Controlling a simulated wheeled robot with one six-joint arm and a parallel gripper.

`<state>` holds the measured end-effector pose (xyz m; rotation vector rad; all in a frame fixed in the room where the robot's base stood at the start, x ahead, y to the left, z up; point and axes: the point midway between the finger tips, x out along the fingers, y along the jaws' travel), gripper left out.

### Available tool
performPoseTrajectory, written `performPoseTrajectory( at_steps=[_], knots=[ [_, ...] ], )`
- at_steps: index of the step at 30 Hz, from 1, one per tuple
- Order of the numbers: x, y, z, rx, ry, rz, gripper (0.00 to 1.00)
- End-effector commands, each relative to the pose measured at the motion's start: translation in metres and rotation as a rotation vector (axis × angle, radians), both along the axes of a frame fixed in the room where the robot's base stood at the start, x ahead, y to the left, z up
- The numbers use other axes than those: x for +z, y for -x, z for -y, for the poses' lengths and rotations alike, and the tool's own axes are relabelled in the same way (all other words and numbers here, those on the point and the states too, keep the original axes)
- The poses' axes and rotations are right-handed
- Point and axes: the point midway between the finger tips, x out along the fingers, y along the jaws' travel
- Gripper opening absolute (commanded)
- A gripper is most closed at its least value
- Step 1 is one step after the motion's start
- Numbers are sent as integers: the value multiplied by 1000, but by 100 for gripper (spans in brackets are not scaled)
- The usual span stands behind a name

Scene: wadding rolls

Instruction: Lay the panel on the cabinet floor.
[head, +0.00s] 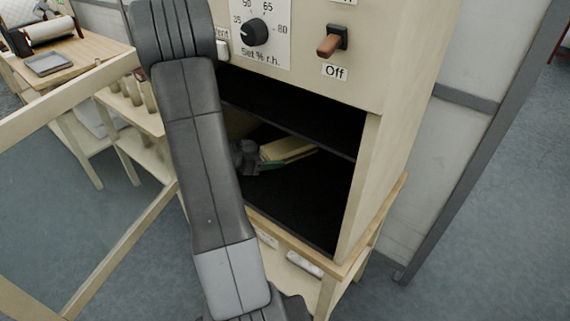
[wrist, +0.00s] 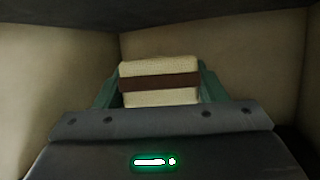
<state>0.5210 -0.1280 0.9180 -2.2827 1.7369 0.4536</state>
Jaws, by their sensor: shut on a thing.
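The panel (wrist: 158,70) is a cream block with a brown band across it in the wrist view. In the head view it is a pale yellowish slab (head: 288,149) inside the open cabinet (head: 372,190). My gripper (head: 262,156) is inside the cabinet and shut on the panel, its green fingers (wrist: 208,82) on both sides of it. The panel appears held above the dark cabinet floor (head: 300,205), below a dark shelf (head: 300,128). The gap under it is hard to judge. My arm hides the cabinet's left part in the head view.
The cabinet's glazed door (head: 90,180) stands open at the left. Cabinet walls (wrist: 75,70) rise close around my gripper, with a dark surface overhead. A dial (head: 256,32) and a switch (head: 332,42) sit above the opening. A wooden table (head: 70,60) stands at the back left.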

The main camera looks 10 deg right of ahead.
Motion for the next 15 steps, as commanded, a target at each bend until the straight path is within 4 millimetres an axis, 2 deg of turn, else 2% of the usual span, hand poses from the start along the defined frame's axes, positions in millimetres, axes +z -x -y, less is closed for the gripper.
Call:
performPoseTrajectory(
  at_steps=[1, 6, 12, 15],
  knots=[
    [-12, 1, 0, 2, 1, -7, 44],
    [-37, 1, 0, 1, 1, -4, 44],
    [-48, 0, 0, 1, 0, -2, 44],
    [-60, 0, 0, 1, 1, -5, 44]
  ],
)
